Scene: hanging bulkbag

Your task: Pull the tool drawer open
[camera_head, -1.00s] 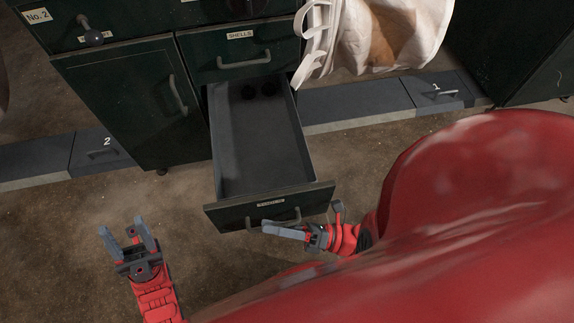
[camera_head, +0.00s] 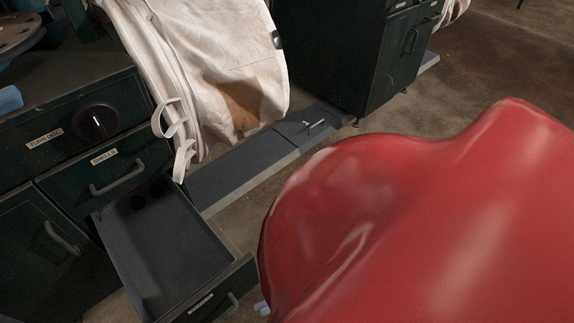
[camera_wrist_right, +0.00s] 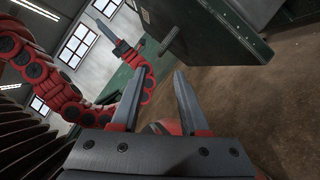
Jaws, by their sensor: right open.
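The dark tool drawer (camera_head: 165,250) is pulled out of the green cabinet at the lower left of the head view. Its front has a bar handle (camera_head: 230,304). My right gripper (camera_head: 262,308) barely shows beside the drawer front, mostly hidden behind my red body. In the right wrist view its fingers (camera_wrist_right: 156,92) are apart and empty. The green panel (camera_wrist_right: 205,45) ahead of them looks like the drawer front, clear of the fingers. My left gripper (camera_wrist_right: 120,38) shows beyond them with its fingers apart; it is outside the head view.
The shut SHELLS drawer (camera_head: 105,170) is above the open one, with a cabinet door (camera_head: 45,245) to the left. A white bulk bag (camera_head: 215,70) hangs behind. A low grey plinth (camera_head: 240,170) runs along the floor. Brown floor is clear right of the drawer.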

